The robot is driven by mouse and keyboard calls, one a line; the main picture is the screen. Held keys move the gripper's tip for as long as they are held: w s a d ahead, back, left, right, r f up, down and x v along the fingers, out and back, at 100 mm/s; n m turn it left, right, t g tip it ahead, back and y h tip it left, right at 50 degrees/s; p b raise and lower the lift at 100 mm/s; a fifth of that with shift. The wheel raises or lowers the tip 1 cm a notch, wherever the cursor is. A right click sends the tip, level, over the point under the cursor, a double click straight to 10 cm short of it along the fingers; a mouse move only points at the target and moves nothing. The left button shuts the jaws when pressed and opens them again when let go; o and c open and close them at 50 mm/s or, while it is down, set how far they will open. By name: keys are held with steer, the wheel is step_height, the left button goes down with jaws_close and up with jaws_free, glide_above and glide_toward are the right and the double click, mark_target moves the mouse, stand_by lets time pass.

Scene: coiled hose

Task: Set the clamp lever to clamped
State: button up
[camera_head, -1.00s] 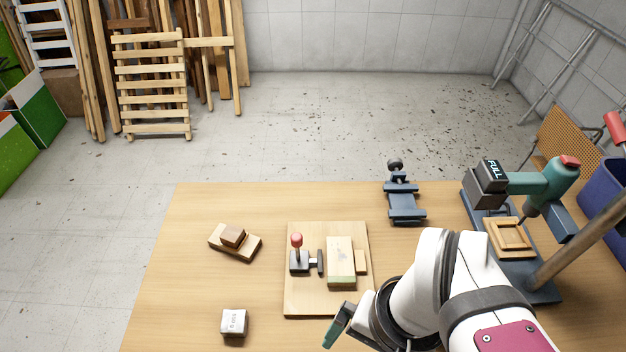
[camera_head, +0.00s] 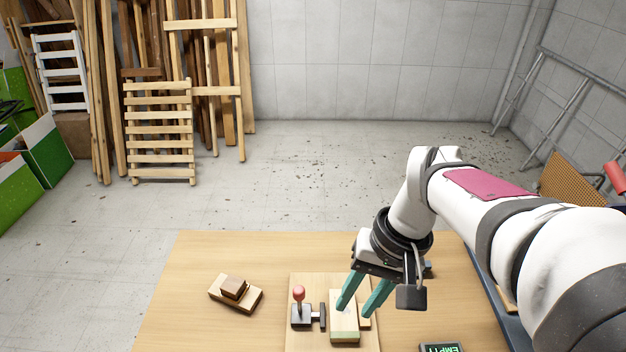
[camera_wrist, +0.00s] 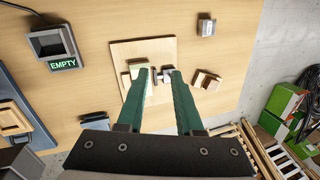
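The clamp lever (camera_head: 299,293) has a red knob and stands roughly upright on a dark toggle clamp (camera_head: 302,317). The clamp is on a light wooden board (camera_head: 297,344), left of a pale wooden block (camera_head: 345,322). Its dark pressing pad lies between the lever and the block. My gripper (camera_head: 357,309) has two teal fingers, apart and empty, pointing down above the block, right of the lever. In the wrist view the gripper (camera_wrist: 161,71) is also open, with the clamp (camera_wrist: 164,76) visible past the fingertips and the block (camera_wrist: 135,72) partly behind one finger.
Two stacked wood pieces (camera_head: 235,290) lie left of the board. A small grey-white box (camera_wrist: 206,27) and a dock with a lit EMPTY sign (camera_wrist: 62,64) are on the table (camera_wrist: 95,85). A blue stand with a wooden frame (camera_wrist: 12,118) is at the wrist view's left.

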steer(key=w+f+n, duration=0.1)
steer(key=w, duration=0.3)
steer(key=w+d+f+n, duration=0.1)
steer(key=w, duration=0.3)
steer(key=w+f+n+y, duration=0.1)
steer(key=w+f, duration=0.1)
steer(key=w, duration=0.2)
steer(key=shift+w+d+f, duration=0.1)
steer(key=shift+w+d, duration=0.15)
steer(key=shift+w, duration=0.05)
jaws_close()
glide_above(299, 302)
steer(key=w+d, duration=0.1)
steer(key=d, duration=0.3)
steer(key=shift+f, duration=4.75)
steer(key=shift+a, duration=0.25)
